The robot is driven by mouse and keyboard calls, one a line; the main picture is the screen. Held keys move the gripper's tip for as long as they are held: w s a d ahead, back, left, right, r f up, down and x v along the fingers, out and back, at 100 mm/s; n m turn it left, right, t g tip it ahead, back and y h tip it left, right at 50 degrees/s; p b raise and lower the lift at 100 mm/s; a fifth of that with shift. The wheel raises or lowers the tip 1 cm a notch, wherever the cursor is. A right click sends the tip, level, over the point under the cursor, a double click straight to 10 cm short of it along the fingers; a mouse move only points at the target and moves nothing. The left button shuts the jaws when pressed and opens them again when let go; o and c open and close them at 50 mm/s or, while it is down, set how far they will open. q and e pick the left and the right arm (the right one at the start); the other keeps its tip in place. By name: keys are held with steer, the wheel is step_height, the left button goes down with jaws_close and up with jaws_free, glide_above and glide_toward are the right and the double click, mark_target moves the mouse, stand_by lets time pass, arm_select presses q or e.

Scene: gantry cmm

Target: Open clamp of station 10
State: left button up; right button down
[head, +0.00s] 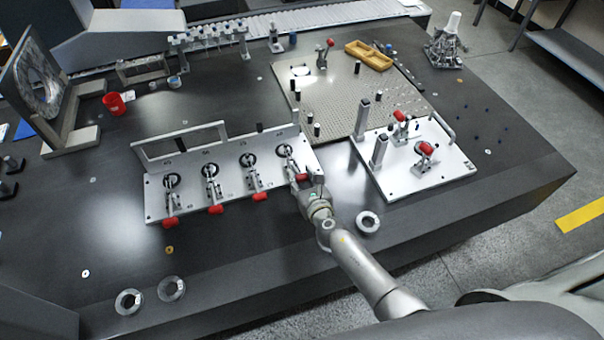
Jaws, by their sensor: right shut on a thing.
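A light metal fixture plate (235,190) carries several toggle clamps in a row, each with a red handle grip. Their red grips (170,222), (216,209) and (260,196) point toward the table's front edge. The rightmost clamp (286,152) has its red grip (302,177) at my right gripper (303,184). My right gripper is shut on this handle; its fingers are small and partly hidden by my wrist. Station numbers are too small to read, so I cannot tell which clamp is station 10. My left gripper is not in view.
Right of my wrist, a second plate (455,165) holds posts and red-handled clamps. A perforated plate (335,95) with black pins lies behind. Metal rings (368,222), (171,288) and (128,302) lie near the front edge.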

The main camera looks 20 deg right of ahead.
mark_target(297, 170)
steer(key=w+r, duration=0.1)
steer(key=r+p, duration=0.1)
steer(key=r, duration=0.1)
steer(key=shift+w, duration=0.4)
steer(key=shift+w+r+p, duration=0.5)
steer(key=shift+w, duration=0.05)
steer(key=shift+w+r, duration=0.45)
steer(key=shift+w, duration=0.3)
steer(key=shift+w+r+p, duration=0.25)
steer(key=shift+w+p, duration=0.05)
steer(key=shift+w, duration=0.5)
steer(key=c, duration=1)
jaws_free()
steer(key=shift+c, duration=0.2)
steer(key=shift+o, duration=0.6)
steer(key=shift+a+f, duration=0.1)
steer(key=shift+f, duration=0.15)
